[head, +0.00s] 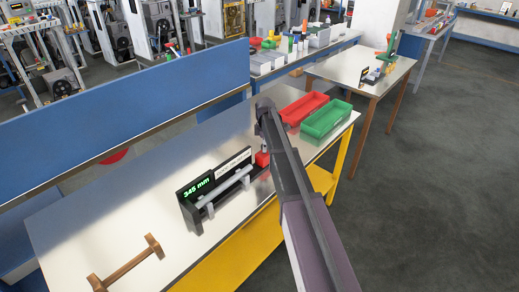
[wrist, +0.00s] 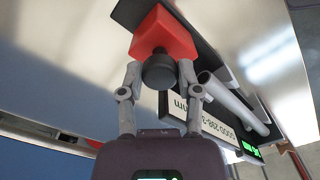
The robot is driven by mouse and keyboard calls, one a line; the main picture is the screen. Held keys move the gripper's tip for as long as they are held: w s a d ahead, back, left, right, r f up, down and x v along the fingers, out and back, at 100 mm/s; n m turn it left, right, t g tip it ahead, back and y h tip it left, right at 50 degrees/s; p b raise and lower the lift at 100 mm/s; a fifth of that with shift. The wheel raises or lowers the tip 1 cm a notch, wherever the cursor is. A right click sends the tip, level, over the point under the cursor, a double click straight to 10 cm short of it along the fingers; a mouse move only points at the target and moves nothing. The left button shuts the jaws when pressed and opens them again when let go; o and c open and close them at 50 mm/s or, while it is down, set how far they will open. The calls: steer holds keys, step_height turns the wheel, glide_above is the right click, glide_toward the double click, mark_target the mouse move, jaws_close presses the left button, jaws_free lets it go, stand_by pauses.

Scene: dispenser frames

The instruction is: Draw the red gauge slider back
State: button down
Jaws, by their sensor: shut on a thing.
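The gauge (head: 190,210) stands on the steel table, with a black frame, a pale rod (head: 228,187) and a green display (head: 196,187) reading "345 mm". The red slider (head: 262,158) is at the gauge's right end, partly hidden by my arm. In the wrist view the red slider block (wrist: 165,38) has a black knob (wrist: 158,71) on it. In the head view my gripper is mostly hidden behind my arm.
A red bin (head: 303,108) and a green bin (head: 326,119) stand behind the gauge, to the right. A brown wooden bar with end blocks (head: 127,267) lies at front left. A blue panel (head: 130,98) rises along the table's far side. Bare tabletop lies left of the gauge.

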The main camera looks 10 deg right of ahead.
steer(key=shift+w+d, duration=0.1)
steer(key=shift+d, duration=0.1)
steer(key=shift+c, duration=1.5)
jaws_free()
steer(key=shift+a, duration=0.1)
